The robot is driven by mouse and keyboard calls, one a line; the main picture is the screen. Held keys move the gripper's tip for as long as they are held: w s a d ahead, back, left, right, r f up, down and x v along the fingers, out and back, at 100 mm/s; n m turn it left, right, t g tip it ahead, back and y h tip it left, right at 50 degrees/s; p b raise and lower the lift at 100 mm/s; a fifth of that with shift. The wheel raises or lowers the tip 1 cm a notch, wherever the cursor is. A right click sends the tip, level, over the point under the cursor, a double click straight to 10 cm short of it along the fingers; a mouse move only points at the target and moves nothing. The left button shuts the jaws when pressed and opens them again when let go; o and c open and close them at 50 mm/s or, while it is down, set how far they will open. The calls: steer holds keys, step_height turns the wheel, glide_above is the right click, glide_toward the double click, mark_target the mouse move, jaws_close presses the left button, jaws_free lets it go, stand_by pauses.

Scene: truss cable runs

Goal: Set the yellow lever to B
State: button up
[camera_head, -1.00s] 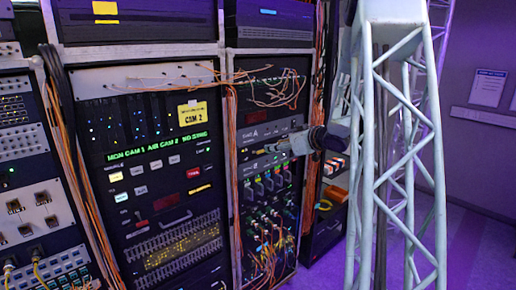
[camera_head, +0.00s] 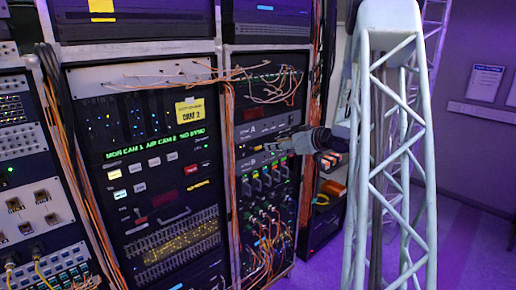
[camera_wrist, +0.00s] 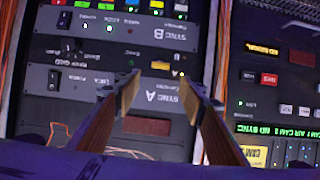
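A small yellow piece (camera_wrist: 160,65), which looks like the yellow lever, shows in the wrist view on the dark panel between the upside-down labels SYNC A (camera_wrist: 163,97) and SYNC B (camera_wrist: 172,36). Its exact position toward A or B is too small to tell. My gripper (camera_wrist: 160,84) is open, its two fingers apart with nothing between them. In the picture, the yellow piece lies just above the gap between the fingertips. I cannot tell any contact. In the head view my gripper (camera_head: 279,146) is in front of the right rack, hiding part of the SYNC panel.
Orange cables (camera_head: 233,160) hang down the rack's left side. Coloured switches (camera_head: 265,181) and plugged cables sit below my gripper. A dark patching panel (camera_head: 165,160) with a yellow CAM 2 note (camera_head: 190,110) stands to the left. A pale truss (camera_head: 390,150) stands at the right.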

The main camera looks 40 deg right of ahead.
mark_target(259, 148)
steer(key=shift+p+x, duration=0.8)
steer(key=shift+x, duration=5.75)
steer(key=shift+f, duration=0.1)
steer(key=c, duration=0.9)
steer(key=shift+s+f+t+b, duration=0.1)
steer(key=shift+f+t+b, duration=0.35)
steer(key=shift+b, duration=1.35)
steer(key=f+t+b, duration=0.1)
steer(key=t+b, duration=0.2)
steer(key=b, duration=0.7)
steer(key=shift+s+f, duration=0.2)
steer(key=shift+f, duration=0.05)
steer(key=t+b, duration=0.1)
steer(key=b, duration=0.3)
steer(key=f+t+b, duration=0.1)
steer(key=t+b, duration=0.1)
steer(key=b, duration=0.3)
steer(key=shift+f+t, duration=0.25)
steer(key=shift+w+t+b, duration=0.1)
steer(key=shift+t+b, duration=0.2)
steer(key=shift+b, duration=0.6)
